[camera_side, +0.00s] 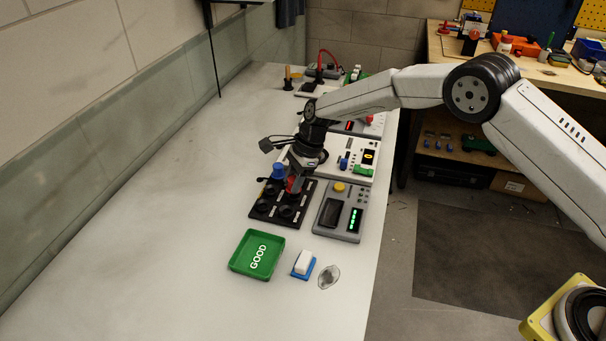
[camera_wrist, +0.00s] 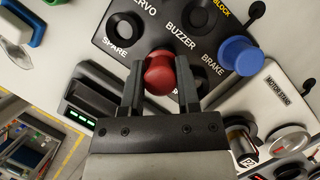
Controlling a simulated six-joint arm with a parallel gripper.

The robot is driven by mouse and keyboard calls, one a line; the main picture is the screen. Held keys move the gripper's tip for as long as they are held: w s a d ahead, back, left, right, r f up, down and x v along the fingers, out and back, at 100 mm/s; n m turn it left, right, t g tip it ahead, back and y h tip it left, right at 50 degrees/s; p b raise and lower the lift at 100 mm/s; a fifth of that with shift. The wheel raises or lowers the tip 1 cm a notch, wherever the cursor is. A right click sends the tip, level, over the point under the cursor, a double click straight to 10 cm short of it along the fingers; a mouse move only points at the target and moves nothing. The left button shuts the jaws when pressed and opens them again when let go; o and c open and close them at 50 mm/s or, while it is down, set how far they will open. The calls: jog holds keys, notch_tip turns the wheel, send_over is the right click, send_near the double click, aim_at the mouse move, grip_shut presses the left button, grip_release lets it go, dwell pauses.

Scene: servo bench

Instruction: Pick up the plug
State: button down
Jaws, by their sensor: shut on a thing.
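The red plug (camera_wrist: 160,73) is between my gripper's two dark fingers (camera_wrist: 159,66) in the wrist view, with both fingers against its sides. In the wrist view the panel (camera_wrist: 150,43) has labels SPARE, SERVO, BUZZER and BRAKE. A blue plug (camera_wrist: 240,55) stands on it by BRAKE.
A grey box (camera_side: 329,231) with green lights and a yellow button stands right of the panel. A green GOOD tray (camera_side: 236,262) and a white block on a blue base (camera_side: 303,264) lie in front. White units stand behind. The bench's left side is bare.

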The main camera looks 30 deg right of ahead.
jog(key=shift+r, duration=0.75)
jog(key=s+d+r, duration=0.4)
jog(key=s+r, duration=0.5)
jog(key=s, duration=0.4)
jog(key=shift+s+r, duration=0.25)
jog(key=shift+r, duration=0.1)
jog(key=shift+w+a, duration=0.1)
jog(key=shift+w, duration=0.05)
jog(key=w+a+f, duration=0.5)
jog(key=w+a, duration=0.2)
jog(key=w, duration=0.2)
jog(key=shift+w+a+f, duration=0.15)
jog(key=shift+a+f, duration=0.2)
jog(key=shift+f, duration=0.2)
